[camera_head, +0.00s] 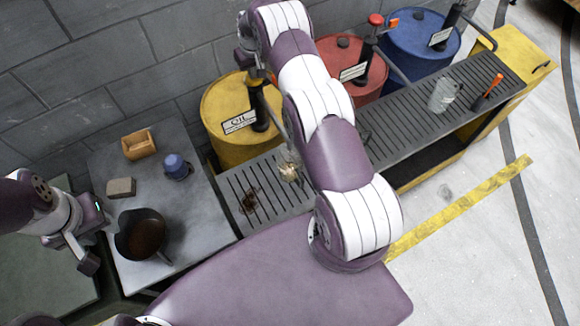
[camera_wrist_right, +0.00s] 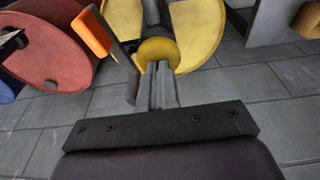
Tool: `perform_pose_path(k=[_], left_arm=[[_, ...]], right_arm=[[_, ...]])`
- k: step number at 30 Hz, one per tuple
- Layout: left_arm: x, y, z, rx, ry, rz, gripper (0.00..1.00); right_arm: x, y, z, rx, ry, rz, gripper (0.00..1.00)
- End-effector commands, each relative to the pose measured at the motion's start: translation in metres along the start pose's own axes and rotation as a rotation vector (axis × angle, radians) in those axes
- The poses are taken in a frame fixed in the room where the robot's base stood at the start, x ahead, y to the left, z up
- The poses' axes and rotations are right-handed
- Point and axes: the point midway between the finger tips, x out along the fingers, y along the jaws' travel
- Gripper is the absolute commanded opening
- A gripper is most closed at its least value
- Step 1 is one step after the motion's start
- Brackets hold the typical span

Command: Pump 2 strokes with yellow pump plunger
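The yellow drum (camera_head: 225,145) with an "OIL" label (camera_head: 238,122) stands against the wall. Its dark pump (camera_head: 259,105) rises from the lid, and my right arm hides the pump's top in the head view. In the right wrist view, the round yellow plunger knob (camera_wrist_right: 158,50) is just at the tips of my right gripper (camera_wrist_right: 157,72). Its fingers are close together and overlap the knob's lower edge; I see nothing clearly clamped between them. My left gripper (camera_head: 88,262) is by the grey bench at left, away from the pump; its finger gap is unclear.
A red drum (camera_head: 372,80) and blue drum (camera_head: 415,35) stand to the right. The slatted bench (camera_head: 395,120) holds a clear jug (camera_head: 441,95) and an orange-handled tool (camera_head: 490,88). A dark pan (camera_head: 128,245), blue cup (camera_head: 176,166) and wooden box (camera_head: 138,145) sit at left.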

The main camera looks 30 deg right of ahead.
Motion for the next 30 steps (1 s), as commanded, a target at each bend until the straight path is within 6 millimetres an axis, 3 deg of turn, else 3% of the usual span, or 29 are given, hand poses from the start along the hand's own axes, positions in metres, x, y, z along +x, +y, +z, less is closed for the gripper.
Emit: perform_pose_path(k=[7, 30], left_arm=[[-0.003, 0.0, 0.0, 0.0, 0.0, 0.0, 0.38], [-0.029, 0.0, -0.004, 0.0, 0.0, 0.0, 0.38]], right_arm=[[-0.001, -0.001, 0.003, 0.0, -0.011, -0.002, 0.0], [-0.064, 0.0, -0.012, 0.0, -0.004, -0.001, 0.0]])
